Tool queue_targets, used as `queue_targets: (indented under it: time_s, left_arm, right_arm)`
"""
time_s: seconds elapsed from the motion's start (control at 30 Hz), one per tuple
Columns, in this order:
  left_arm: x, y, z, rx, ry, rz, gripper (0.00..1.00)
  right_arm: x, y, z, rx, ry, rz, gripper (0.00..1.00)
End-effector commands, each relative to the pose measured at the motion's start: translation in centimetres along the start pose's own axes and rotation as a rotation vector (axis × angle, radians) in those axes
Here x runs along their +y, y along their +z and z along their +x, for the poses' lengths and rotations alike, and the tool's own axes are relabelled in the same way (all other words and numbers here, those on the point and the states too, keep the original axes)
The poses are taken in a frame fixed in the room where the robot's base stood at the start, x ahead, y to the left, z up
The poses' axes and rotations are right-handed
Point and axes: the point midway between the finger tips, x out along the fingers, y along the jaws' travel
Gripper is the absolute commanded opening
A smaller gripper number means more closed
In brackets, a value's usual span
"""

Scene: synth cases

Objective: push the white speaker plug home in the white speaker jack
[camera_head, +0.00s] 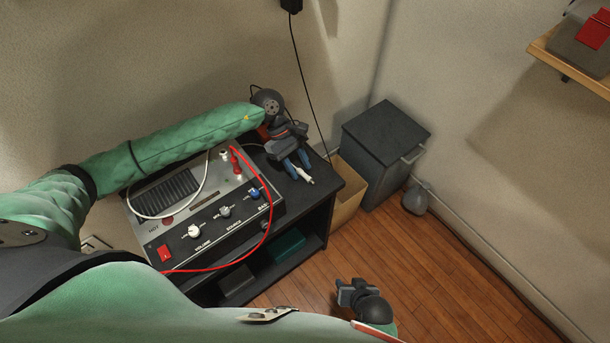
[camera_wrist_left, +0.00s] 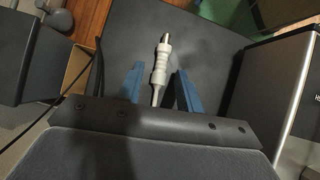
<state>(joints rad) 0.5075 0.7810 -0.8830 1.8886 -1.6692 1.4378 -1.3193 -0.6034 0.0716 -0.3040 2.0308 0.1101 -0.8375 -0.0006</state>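The white speaker plug (camera_head: 305,178) lies by the right edge of the black bench top, its metal tip pointing away from my left gripper (camera_head: 297,164). In the left wrist view the plug (camera_wrist_left: 161,66) sits between the two blue fingers (camera_wrist_left: 158,82), with a gap on each side, so the gripper looks open around its rear part. What seems to be the white speaker jack (camera_head: 225,155) is a pale round socket at the back of the amplifier (camera_head: 205,212), left of my left gripper. My right gripper (camera_head: 356,293) hangs over the floor, its fingers unclear.
A red plug (camera_head: 237,166) with a red cable stands beside the white jack. A white cable (camera_head: 199,188) loops over the amplifier and passes behind my left arm. A grey cabinet (camera_head: 384,150) and a cardboard box (camera_head: 347,190) stand right of the bench.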

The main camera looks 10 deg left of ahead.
Motion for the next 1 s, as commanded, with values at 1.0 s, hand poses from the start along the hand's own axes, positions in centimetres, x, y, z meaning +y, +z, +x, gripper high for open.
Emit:
queue_targets:
  time_s: [1.0]
  left_arm:
    - [0.0,1.4,-2.0,0.0,0.0,0.001,0.0]
  right_arm:
    - [-0.1,-0.3,-0.5,-0.003,0.001,0.0,0.36]
